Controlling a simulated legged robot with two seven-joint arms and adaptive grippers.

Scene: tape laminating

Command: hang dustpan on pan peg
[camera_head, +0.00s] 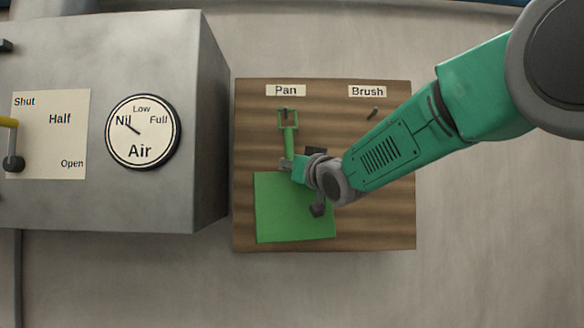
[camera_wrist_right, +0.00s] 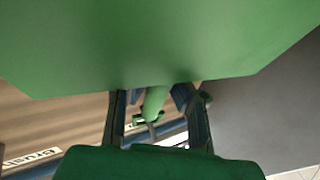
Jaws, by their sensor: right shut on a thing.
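The green dustpan (camera_head: 295,215) hangs in front of the wooden board, with its flat pan low and its handle (camera_head: 289,140) pointing up. The open loop at the handle's top overlaps the pan peg (camera_head: 285,110) under the "Pan" label; I cannot tell whether the peg is through it. My right gripper (camera_head: 287,165) is shut on the lower handle, just above the pan. In the right wrist view, the pan (camera_wrist_right: 160,40) fills the top and the handle (camera_wrist_right: 154,103) runs between the fingers. My left gripper is not in view.
The wooden board (camera_head: 330,240) carries a "Pan" label (camera_head: 286,90) and a "Brush" label (camera_head: 367,91) with an empty brush peg (camera_head: 373,112) below it. A grey metal box (camera_head: 120,210) with an "Air" dial (camera_head: 142,131) stands out just left of the board.

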